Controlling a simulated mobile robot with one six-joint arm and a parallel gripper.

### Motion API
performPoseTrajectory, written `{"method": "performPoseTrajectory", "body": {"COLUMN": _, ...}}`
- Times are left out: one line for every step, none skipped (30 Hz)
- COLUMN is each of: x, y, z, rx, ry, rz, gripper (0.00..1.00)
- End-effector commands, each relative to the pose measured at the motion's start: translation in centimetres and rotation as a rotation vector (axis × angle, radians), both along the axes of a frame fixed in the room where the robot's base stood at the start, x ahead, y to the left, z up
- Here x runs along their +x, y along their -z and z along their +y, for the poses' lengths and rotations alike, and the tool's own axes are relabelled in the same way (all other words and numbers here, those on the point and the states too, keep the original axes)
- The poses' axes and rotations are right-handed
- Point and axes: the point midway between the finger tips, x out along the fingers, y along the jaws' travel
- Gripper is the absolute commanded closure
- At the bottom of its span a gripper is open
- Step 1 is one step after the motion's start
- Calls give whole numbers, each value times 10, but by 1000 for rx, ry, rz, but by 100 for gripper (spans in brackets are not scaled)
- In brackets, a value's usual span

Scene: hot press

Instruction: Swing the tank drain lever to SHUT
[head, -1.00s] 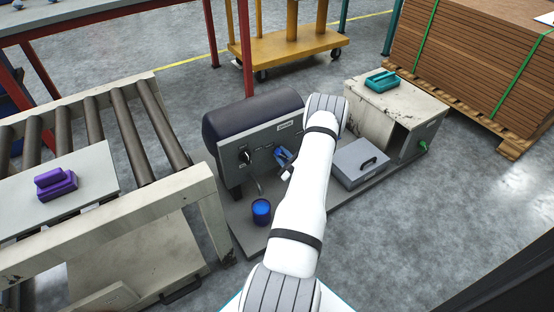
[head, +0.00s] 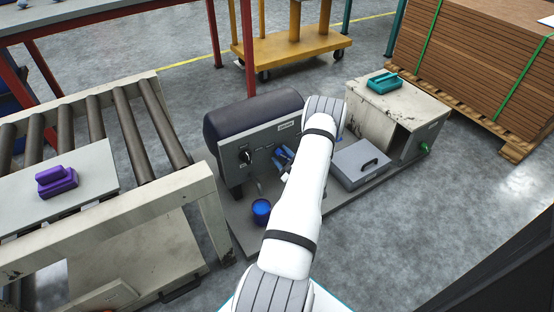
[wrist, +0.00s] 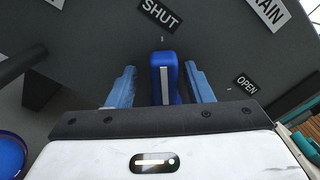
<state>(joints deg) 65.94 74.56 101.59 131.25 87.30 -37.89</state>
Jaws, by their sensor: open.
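The blue drain lever (wrist: 164,75) with a pale stripe stands between my fingers in the wrist view. Its visible end points up toward the small tick under the SHUT label (wrist: 160,14). The OPEN label (wrist: 246,83) is off to the right. My gripper (wrist: 162,88) is open, with one blue finger on each side of the lever and a visible gap on both sides. The lever's lower part is hidden behind my gripper. In the head view my gripper (head: 283,158) is at the front panel of the dark tank (head: 250,112), partly covered by my arm.
A black knob (head: 245,156) sits on the panel left of my gripper. A blue cup (head: 261,211) stands below the panel. A roller conveyor (head: 130,130) stands to the left.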

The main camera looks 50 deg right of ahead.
Motion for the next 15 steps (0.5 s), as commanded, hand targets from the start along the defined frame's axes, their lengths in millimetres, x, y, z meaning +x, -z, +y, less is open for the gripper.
{"method": "performPoseTrajectory", "body": {"x": -1, "y": 0, "z": -1, "rx": 0, "ry": 1, "rz": -1, "gripper": 54}}
{"method": "performPoseTrajectory", "body": {"x": -1, "y": -1, "z": -1, "rx": 0, "ry": 2, "rz": -1, "gripper": 54}}
{"method": "performPoseTrajectory", "body": {"x": -3, "y": -1, "z": 0, "rx": 0, "ry": 3, "rz": 0, "gripper": 54}}
{"method": "performPoseTrajectory", "body": {"x": -6, "y": -1, "z": 0, "rx": 0, "ry": 4, "rz": 0, "gripper": 54}}
{"method": "performPoseTrajectory", "body": {"x": -9, "y": -2, "z": 1, "rx": 0, "ry": 5, "rz": 1, "gripper": 54}}
{"method": "performPoseTrajectory", "body": {"x": -15, "y": -2, "z": 2, "rx": 1, "ry": 6, "rz": 1, "gripper": 54}}
{"method": "performPoseTrajectory", "body": {"x": -19, "y": -3, "z": 4, "rx": 2, "ry": 6, "rz": 0, "gripper": 54}}
{"method": "performPoseTrajectory", "body": {"x": -24, "y": -3, "z": 6, "rx": 3, "ry": 6, "rz": 0, "gripper": 54}}
{"method": "performPoseTrajectory", "body": {"x": -31, "y": -3, "z": 8, "rx": 3, "ry": 7, "rz": 1, "gripper": 54}}
{"method": "performPoseTrajectory", "body": {"x": -36, "y": -3, "z": 10, "rx": 4, "ry": 6, "rz": 2, "gripper": 54}}
{"method": "performPoseTrajectory", "body": {"x": -41, "y": -3, "z": 12, "rx": 4, "ry": 5, "rz": 1, "gripper": 54}}
{"method": "performPoseTrajectory", "body": {"x": -47, "y": -3, "z": 13, "rx": 3, "ry": 6, "rz": 0, "gripper": 54}}
{"method": "performPoseTrajectory", "body": {"x": -51, "y": -3, "z": 15, "rx": 2, "ry": 5, "rz": -1, "gripper": 54}}
{"method": "performPoseTrajectory", "body": {"x": -55, "y": -2, "z": 17, "rx": 2, "ry": 3, "rz": 0, "gripper": 54}}
{"method": "performPoseTrajectory", "body": {"x": -60, "y": -2, "z": 18, "rx": 3, "ry": 4, "rz": 1, "gripper": 54}}
